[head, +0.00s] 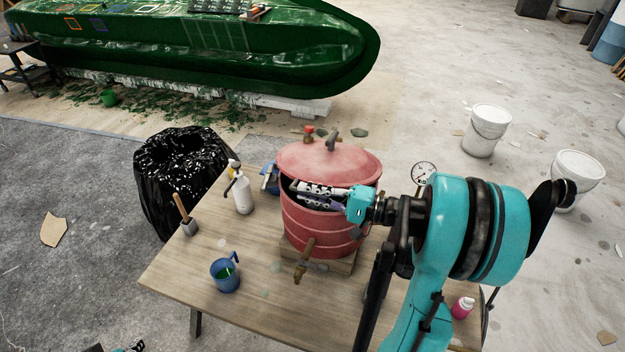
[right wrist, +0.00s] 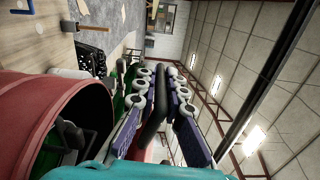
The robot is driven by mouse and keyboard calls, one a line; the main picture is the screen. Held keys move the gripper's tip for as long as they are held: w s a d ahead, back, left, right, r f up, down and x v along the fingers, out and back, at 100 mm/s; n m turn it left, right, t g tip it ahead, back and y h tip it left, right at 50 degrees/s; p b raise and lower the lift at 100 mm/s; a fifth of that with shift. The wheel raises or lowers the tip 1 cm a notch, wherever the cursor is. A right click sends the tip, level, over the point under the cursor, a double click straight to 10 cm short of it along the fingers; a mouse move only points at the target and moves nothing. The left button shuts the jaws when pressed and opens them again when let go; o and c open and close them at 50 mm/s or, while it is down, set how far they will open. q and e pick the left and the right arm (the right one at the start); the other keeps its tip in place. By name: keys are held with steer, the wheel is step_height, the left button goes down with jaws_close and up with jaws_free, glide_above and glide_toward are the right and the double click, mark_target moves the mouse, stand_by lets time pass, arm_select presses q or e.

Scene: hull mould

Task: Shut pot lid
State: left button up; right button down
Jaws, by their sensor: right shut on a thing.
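The red pot (head: 322,228) stands on a wooden block on the table. Its red lid (head: 330,160) is open, tilted up at the back, with a dark gap between lid and pot rim. My right gripper (head: 318,192) reaches in from the right at this gap. In the right wrist view, its fingers (right wrist: 160,108) are shut on a dark curved bar (right wrist: 158,98), which looks like the lid handle; the pot's red wall (right wrist: 35,110) is on the left. A small teal and dark piece at the bottom edge looks like my left gripper (head: 132,347), mostly cut off.
The wooden table (head: 200,275) holds a white spray bottle (head: 242,193), a blue cup (head: 225,275) with green liquid and a brush (head: 184,215). A brass tap (head: 303,263) juts from the pot's front. A black bag bin (head: 160,190) stands behind left.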

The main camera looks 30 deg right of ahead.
steer(key=shift+n, duration=0.9)
steer(key=shift+s+a+f+b, duration=0.15)
steer(key=shift+f+b, duration=0.25)
steer(key=shift+f, duration=0.5)
steer(key=shift+s+a+f+b, duration=0.1)
steer(key=shift+f+b, duration=0.35)
steer(key=shift+f, duration=0.4)
steer(key=shift+s+a+f+b, duration=0.15)
steer(key=shift+f+b, duration=0.25)
steer(key=shift+f, duration=0.5)
steer(key=shift+w, duration=0.1)
steer(key=c, duration=1.6)
jaws_free()
steer(key=v, duration=1.2)
